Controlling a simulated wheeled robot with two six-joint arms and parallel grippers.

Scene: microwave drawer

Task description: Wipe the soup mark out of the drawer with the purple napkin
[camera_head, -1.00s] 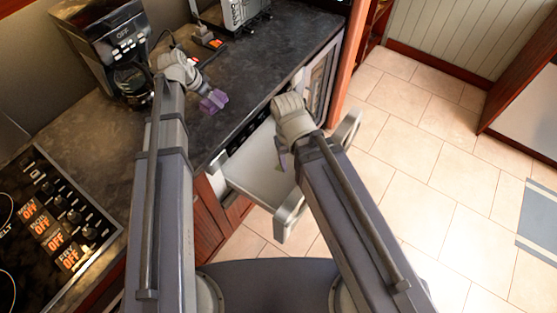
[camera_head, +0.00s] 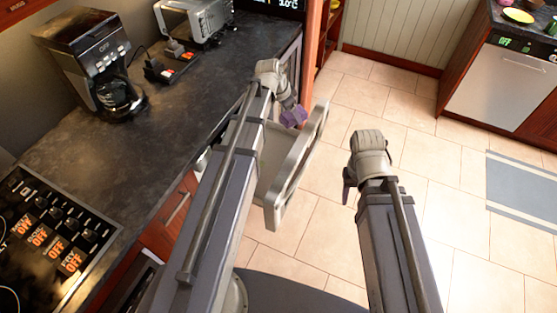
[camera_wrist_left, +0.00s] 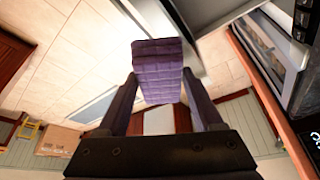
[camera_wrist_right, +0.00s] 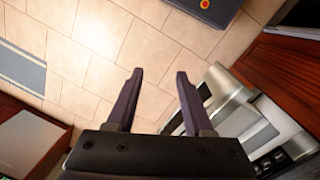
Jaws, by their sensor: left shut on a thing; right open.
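The drawer (camera_head: 270,160) under the counter is pulled open. Its pale front panel (camera_head: 298,165) slants across the head view. My left gripper (camera_head: 290,112) is shut on the folded purple napkin (camera_head: 295,117), held above the far part of the drawer. In the left wrist view the napkin (camera_wrist_left: 158,68) sits between the fingers. I cannot tell whether it touches the drawer. No soup mark shows; my left arm covers part of the drawer's inside. My right gripper (camera_head: 349,184) is out over the floor, right of the drawer front. Its fingers (camera_wrist_right: 160,76) are apart and empty.
The dark counter (camera_head: 150,140) holds a coffee maker (camera_head: 100,65) and a toaster (camera_head: 195,22). A stove top (camera_head: 45,225) is at the lower left. Tiled floor (camera_head: 420,120) lies free to the right, with a blue-grey mat (camera_head: 522,190) further off.

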